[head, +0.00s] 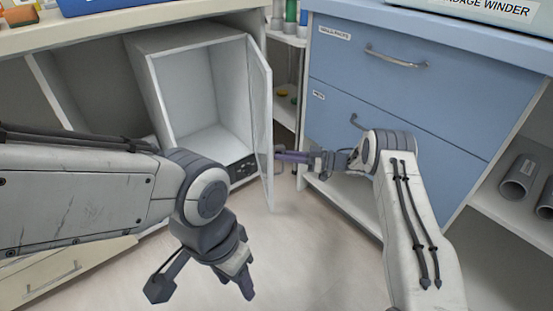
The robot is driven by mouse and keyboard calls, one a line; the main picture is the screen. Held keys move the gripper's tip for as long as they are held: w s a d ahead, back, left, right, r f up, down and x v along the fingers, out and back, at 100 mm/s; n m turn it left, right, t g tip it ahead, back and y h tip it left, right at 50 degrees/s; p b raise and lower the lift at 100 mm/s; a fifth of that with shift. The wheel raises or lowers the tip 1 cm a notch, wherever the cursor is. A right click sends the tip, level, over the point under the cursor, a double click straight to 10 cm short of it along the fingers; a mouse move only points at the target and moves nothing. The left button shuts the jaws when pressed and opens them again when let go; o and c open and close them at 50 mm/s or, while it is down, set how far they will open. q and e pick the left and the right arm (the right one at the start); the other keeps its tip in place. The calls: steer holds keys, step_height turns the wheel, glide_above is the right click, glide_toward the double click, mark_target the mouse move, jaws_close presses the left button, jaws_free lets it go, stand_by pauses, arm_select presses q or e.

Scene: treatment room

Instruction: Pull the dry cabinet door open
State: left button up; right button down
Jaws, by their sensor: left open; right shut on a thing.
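The dry cabinet (160,90) is a white box with an empty grey interior and a dark control panel (243,167) at its lower front. Its door (261,100) is hinged on the right and stands open, swung outward and seen nearly edge-on. My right gripper (284,158) is at the outer side of the door, shut on the door handle; the fingers hide most of the handle. My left gripper (203,288) is open and empty, low in front of the cabinet and over the floor.
A blue drawer unit (400,110) stands close on the right, with my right arm in front of it. Narrow shelves (288,95) with small items lie between it and the cabinet. Grey tubes (518,177) lie on the right shelf. The floor (300,250) in front is clear.

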steer(key=shift+w+d+r, duration=0.1)
steer(key=shift+w+d, duration=0.2)
steer(key=shift+d, duration=0.1)
steer(key=c, duration=0.9)
jaws_free()
steer(key=shift+a, duration=0.1)
steer(key=shift+s, duration=0.1)
